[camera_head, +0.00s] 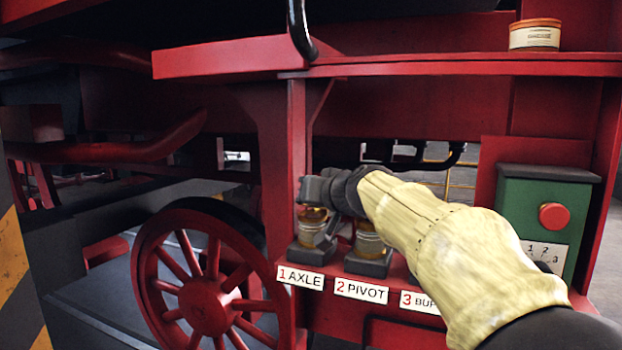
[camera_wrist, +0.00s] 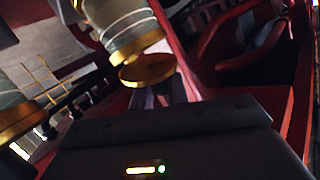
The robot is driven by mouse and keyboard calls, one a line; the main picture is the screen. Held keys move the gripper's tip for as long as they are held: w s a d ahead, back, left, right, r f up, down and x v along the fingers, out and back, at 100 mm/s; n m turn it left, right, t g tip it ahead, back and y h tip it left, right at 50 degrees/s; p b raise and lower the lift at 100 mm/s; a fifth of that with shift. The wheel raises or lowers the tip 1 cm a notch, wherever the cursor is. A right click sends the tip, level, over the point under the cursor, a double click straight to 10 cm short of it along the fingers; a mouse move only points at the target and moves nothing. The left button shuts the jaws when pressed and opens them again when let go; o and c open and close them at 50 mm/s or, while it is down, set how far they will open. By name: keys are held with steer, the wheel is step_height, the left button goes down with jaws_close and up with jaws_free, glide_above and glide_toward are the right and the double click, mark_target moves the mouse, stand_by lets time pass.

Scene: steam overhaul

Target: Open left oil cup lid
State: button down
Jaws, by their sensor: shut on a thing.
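The left oil cup (camera_head: 313,226), a small amber and brass cup on a dark base, stands above the label "1 AXLE" in the head view. My gripper (camera_head: 318,190) is at its top and hides most of its lid. In the wrist view a pale cup with brass rims (camera_wrist: 122,30) hangs at the upper middle. A round brass lid (camera_wrist: 147,70) sits at its end, with a light gap at one side. My gripper (camera_wrist: 165,92) is shut at the lid's edge; the exact contact is hard to see. How far the lid is tilted cannot be told.
A second cup (camera_head: 369,245) stands close by, above "2 PIVOT", beside my arm. My sleeved arm covers the area above label 3. A green box (camera_head: 540,215) with a red button is at right. A red spoked wheel (camera_head: 208,300) is at lower left; a tin (camera_head: 535,35) sits on the upper ledge.

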steer(key=g+p, duration=0.1)
steer(key=p, duration=0.2)
steer(key=w+r+m+g+p, duration=0.1)
steer(key=p, duration=0.1)
steer(key=m+g+p, duration=0.1)
steer(key=p, duration=0.2)
steer(key=shift+w+d+r+g+p, duration=0.3)
steer(key=shift+w+d+r, duration=0.1)
steer(key=g+p, duration=0.1)
steer(key=p, duration=0.1)
steer(key=w+m+g+p, duration=0.1)
steer(key=p, duration=0.1)
steer(key=shift+w+d+m+p, duration=0.2)
steer(key=shift+m+p, duration=0.1)
steer(key=shift+p, duration=0.1)
steer(key=shift+w+d+f+m+g+y+p, duration=0.15)
steer(key=shift+w+f+m+g+y+p, duration=0.25)
steer(key=shift+g, duration=0.55)
steer(key=shift+w+d+f+m+g+y+p, duration=0.1)
steer(key=shift+w+d+m+g+y+p, duration=0.25)
steer(key=shift+m+g, duration=0.45)
steer(key=shift+w+f+m+g+y+p, duration=0.2)
steer(key=shift+w+m+g+y, duration=0.3)
steer(key=shift+g, duration=0.55)
steer(key=shift+w, duration=0.1)
steer(key=c, duration=1.4)
jaws_free()
steer(key=shift+c, duration=0.2)
steer(key=shift+r, duration=0.1)
